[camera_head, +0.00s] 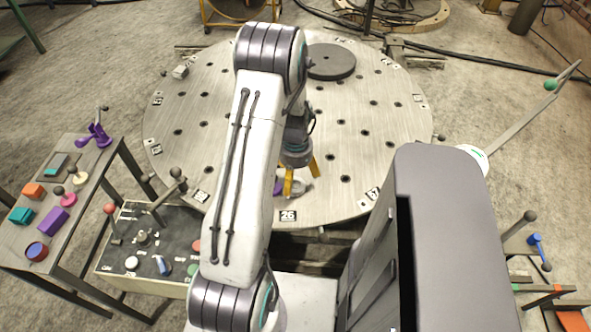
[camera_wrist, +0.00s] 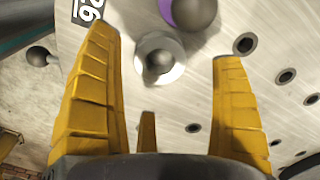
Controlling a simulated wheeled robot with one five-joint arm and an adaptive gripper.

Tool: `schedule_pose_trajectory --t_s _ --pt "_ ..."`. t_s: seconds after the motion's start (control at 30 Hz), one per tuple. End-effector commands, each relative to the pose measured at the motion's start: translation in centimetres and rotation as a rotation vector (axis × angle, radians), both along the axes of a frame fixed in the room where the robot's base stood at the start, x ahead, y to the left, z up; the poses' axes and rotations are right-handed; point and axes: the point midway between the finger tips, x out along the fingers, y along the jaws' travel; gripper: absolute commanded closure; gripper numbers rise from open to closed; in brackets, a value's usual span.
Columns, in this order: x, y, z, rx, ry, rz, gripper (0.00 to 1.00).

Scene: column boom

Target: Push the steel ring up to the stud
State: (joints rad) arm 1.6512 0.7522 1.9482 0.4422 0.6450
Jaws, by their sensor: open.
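The steel ring (camera_wrist: 144,72) is a pale silvery disc with a dark round knob at its middle. It lies flat on the round drilled plate (camera_wrist: 207,50), between and beyond my fingertips in the wrist view. My gripper (camera_wrist: 165,45) is open, its yellow fingers on either side of the ring with gaps showing. In the head view my gripper (camera_head: 301,176) is low over the plate's near edge, beside label 26, and mostly hides the ring. A purple piece with a dark ball (camera_wrist: 195,10) stands close to the ring, cut off by the top edge. I cannot tell which part is the stud.
A dark disc (camera_head: 332,62) lies at the plate's far side. A side table (camera_head: 60,190) with coloured blocks and a control box (camera_head: 130,240) with knobs and levers stand at the left. Much of the plate is clear.

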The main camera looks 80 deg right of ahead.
Motion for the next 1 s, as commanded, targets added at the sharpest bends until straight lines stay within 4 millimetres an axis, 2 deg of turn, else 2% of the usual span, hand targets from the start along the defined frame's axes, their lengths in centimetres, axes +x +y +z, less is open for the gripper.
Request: schedule_pose_trajectory --t_s 0.1,0.33,0.83,1.0 --pt "0.0 0.1 -1.5 0.003 0.0 0.0 0.13" --pt "0.0 0.0 -3.5 0.001 0.0 0.0 0.13" --pt "0.0 0.0 -4.3 -0.001 0.0 0.0 0.13" --pt "0.0 0.0 -4.3 -0.001 0.0 0.0 0.27"
